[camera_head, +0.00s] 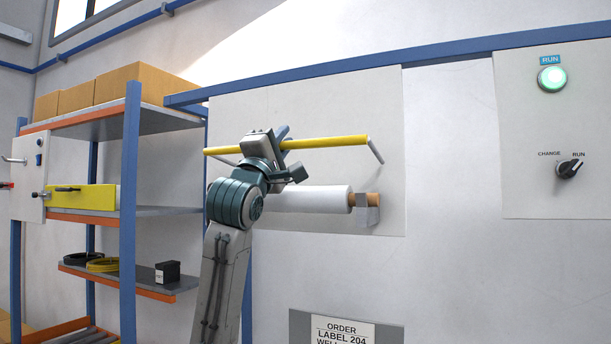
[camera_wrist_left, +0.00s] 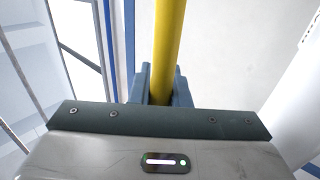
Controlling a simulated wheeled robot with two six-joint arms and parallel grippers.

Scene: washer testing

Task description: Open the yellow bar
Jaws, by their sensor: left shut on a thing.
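The yellow bar (camera_head: 325,142) runs nearly level across the upper part of a white panel, with a thin grey arm at each end. My left gripper (camera_head: 281,140) is shut on the bar left of its middle. In the left wrist view the bar (camera_wrist_left: 168,45) passes between the gripper's blue fingers (camera_wrist_left: 160,88). A white roll (camera_head: 310,199) on a brown core sits below the bar, partly hidden behind my left arm. My right gripper is not in view.
A blue-framed shelf (camera_head: 130,150) with boxes (camera_head: 130,84) stands at the left. A control panel at the right has a lit green RUN button (camera_head: 552,79) and a CHANGE/RUN knob (camera_head: 569,168). A label sign (camera_head: 343,330) is below. The wall between is clear.

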